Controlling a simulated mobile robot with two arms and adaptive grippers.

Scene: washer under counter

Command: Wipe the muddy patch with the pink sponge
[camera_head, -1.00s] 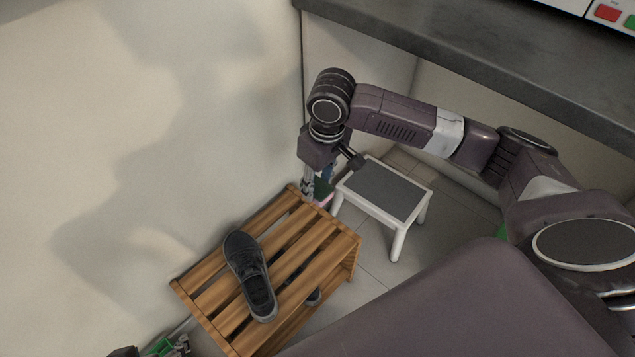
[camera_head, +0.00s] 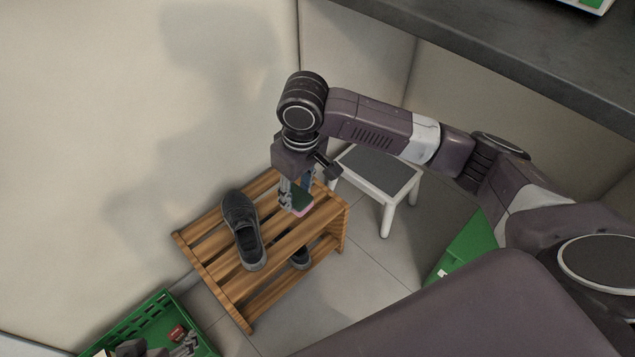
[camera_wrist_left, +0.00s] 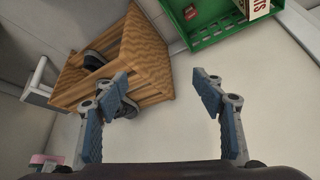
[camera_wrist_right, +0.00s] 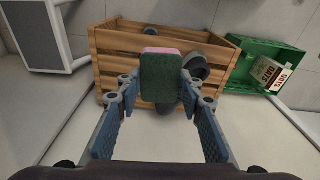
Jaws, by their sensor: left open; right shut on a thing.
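The sponge (camera_head: 301,206), pink on one side and dark green on the other, is held at the far right end of the wooden shoe rack (camera_head: 222,296). My right gripper (camera_head: 296,196) is shut on it; the right wrist view shows the green face of the sponge (camera_wrist_right: 160,80) between the fingertips. I cannot tell whether it touches the slats. My left gripper (camera_head: 160,347) is at the bottom left, near the green crate; its fingers are spread and empty in the left wrist view (camera_wrist_left: 163,100). No muddy patch can be made out.
A dark shoe (camera_head: 243,230) lies on the rack's top, with another partly hidden below. A white stool with grey top (camera_head: 378,172) stands behind. A green object (camera_head: 465,250) stands right. A wall borders the left.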

